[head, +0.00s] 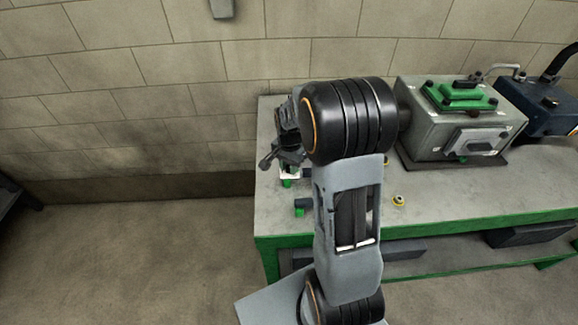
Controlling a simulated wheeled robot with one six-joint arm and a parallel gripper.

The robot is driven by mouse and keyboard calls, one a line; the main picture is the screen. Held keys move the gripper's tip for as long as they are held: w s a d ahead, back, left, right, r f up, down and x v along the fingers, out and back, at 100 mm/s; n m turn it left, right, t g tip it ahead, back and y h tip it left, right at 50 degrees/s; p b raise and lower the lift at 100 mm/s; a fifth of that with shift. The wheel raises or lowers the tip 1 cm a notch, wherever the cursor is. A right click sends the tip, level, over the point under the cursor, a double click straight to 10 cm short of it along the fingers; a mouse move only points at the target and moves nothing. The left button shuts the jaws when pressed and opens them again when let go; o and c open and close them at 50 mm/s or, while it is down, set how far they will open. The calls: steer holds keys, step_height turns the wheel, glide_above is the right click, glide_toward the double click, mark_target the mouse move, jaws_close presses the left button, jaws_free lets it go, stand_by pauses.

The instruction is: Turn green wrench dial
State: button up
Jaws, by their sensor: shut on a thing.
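My gripper (284,157) is at the left end of the green-edged workbench (276,224), low over its top and partly hidden behind my arm. Its dark fingers are shut on a small piece with a white face (289,173) and a green end (287,184), which looks like the green wrench dial. The dial's markings are too small to read. Another dark piece with a green end (299,212) lies on the bench just in front, partly covered by my arm.
A grey machine housing (416,121) with a green top cover (460,95) stands on the bench at the right, beside a dark blue unit (540,108). A small yellow-rimmed part (398,200) lies right of my arm. A block wall (150,90) stands behind.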

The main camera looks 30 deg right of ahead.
steer(key=shift+m, duration=0.7)
steer(key=o, duration=0.9)
steer(key=shift+o, duration=0.2)
step_height(320, 180, up, 14)
steer(key=shift+b, duration=0.4)
steer(key=shift+f, duration=0.1)
